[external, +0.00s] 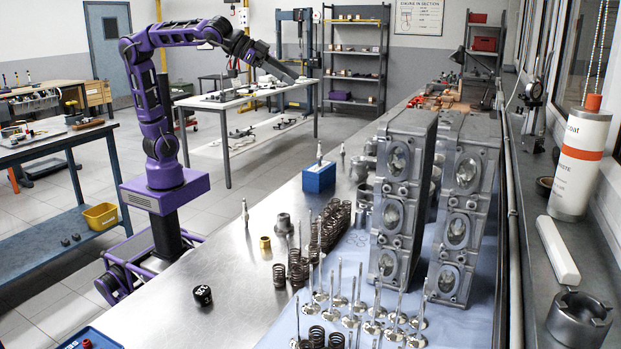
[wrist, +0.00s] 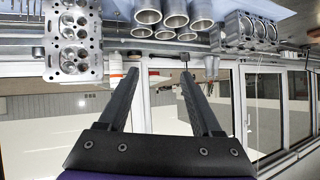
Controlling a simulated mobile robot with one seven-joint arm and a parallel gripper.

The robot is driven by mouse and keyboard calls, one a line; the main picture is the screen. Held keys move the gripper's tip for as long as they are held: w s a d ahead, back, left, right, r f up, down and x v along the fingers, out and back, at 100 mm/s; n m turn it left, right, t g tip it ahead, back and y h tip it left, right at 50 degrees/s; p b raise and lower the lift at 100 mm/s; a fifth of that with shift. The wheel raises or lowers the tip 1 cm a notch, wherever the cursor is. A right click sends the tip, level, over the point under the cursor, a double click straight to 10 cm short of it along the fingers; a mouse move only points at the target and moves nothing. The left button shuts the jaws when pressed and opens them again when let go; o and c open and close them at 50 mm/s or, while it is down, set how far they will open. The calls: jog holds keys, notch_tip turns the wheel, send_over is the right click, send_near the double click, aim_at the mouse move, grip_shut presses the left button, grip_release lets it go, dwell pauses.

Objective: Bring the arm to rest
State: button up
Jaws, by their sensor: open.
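My arm (external: 158,110) is purple and black, standing on its base beside the steel bench. It rises and bends over at the top, reaching right. My gripper (external: 294,76) is held high above the bench, clear of everything on it. In the wrist view my gripper (wrist: 160,70) shows two dark fingers spread wide apart with nothing between them. Beyond the fingers the picture shows windows and bench parts, seen upside down.
The bench (external: 236,277) holds two upright cylinder heads (external: 403,190), several valves (external: 372,320), several springs (external: 332,225), a blue block (external: 319,177) and a black knob (external: 202,295). A white bottle (external: 580,160) stands on the right sill. The air around the gripper is free.

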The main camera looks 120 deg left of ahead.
jog(key=s+d+f+m+g+h+p, duration=0.1)
jog(key=s+d+f+m+g, duration=0.1)
jog(key=s+f, duration=0.65)
jog(key=s+d+f+m+g+h+p, duration=0.1)
jog(key=s+d+f+g, duration=0.3)
jog(key=s, duration=0.8)
jog(key=s+d+f+m+g+h, duration=0.1)
jog(key=s+f+m, duration=0.1)
jog(key=s+f, duration=0.65)
jog(key=s+a+r+n+t+h, duration=0.1)
jog(key=a+r+n+t, duration=0.1)
jog(key=a, duration=0.5)
jog(key=shift+s, duration=0.3)
